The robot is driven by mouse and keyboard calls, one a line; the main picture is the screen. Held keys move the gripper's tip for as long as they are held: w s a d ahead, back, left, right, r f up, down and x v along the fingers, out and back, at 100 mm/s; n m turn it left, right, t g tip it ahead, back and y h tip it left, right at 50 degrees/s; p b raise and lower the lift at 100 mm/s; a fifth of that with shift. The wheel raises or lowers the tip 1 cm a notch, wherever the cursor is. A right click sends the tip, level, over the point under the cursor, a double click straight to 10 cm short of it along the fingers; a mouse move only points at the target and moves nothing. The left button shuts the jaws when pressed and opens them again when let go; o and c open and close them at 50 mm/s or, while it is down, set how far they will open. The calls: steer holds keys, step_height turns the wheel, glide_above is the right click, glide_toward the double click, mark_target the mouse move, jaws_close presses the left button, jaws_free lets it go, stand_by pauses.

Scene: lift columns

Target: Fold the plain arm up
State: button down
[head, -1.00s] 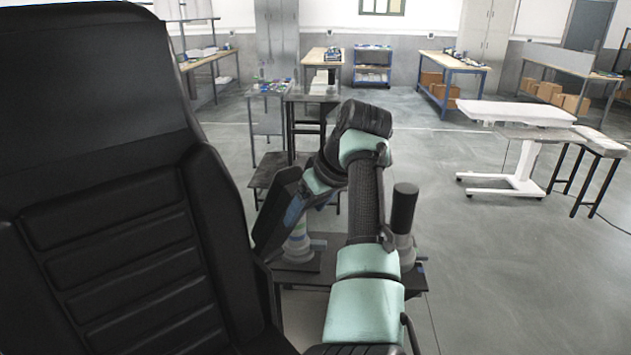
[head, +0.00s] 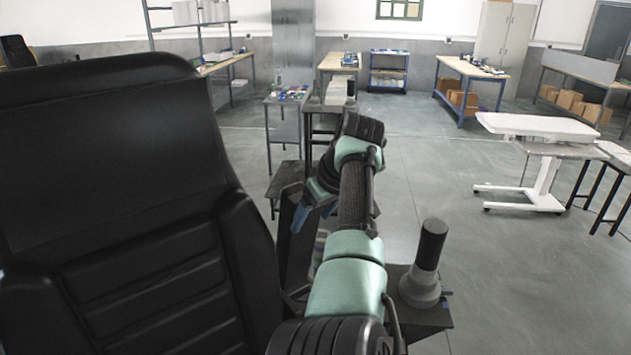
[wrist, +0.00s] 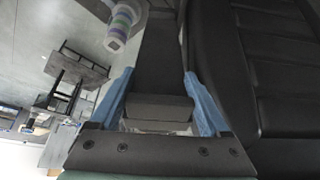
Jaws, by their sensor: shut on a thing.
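The black chair (head: 120,200) fills the left of the head view. Its plain arm (wrist: 160,55) is a dark flat bar running up the middle of the wrist view, beside the black padded backrest (wrist: 275,60). My gripper (wrist: 159,75) has its blue fingers on either side of this bar and is shut on it. In the head view my gripper (head: 300,215) is low beside the chair, partly hidden by my own arm. A column with coloured bands (wrist: 125,20) shows left of the bar. Another column, grey with a black top (head: 425,262), stands right of my arm.
The grey column stands on a small dark table (head: 425,318). Behind are a metal stand (head: 283,125), a workbench (head: 470,75) and a white height-adjustable table (head: 537,128).

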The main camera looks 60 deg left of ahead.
steer(key=shift+a+r, duration=0.1)
steer(key=shift+a, duration=0.05)
jaws_free()
steer(key=b+v, duration=0.3)
steer(key=v, duration=0.9)
steer(key=shift+d+r+b, duration=0.25)
steer(key=shift+r+b, duration=0.05)
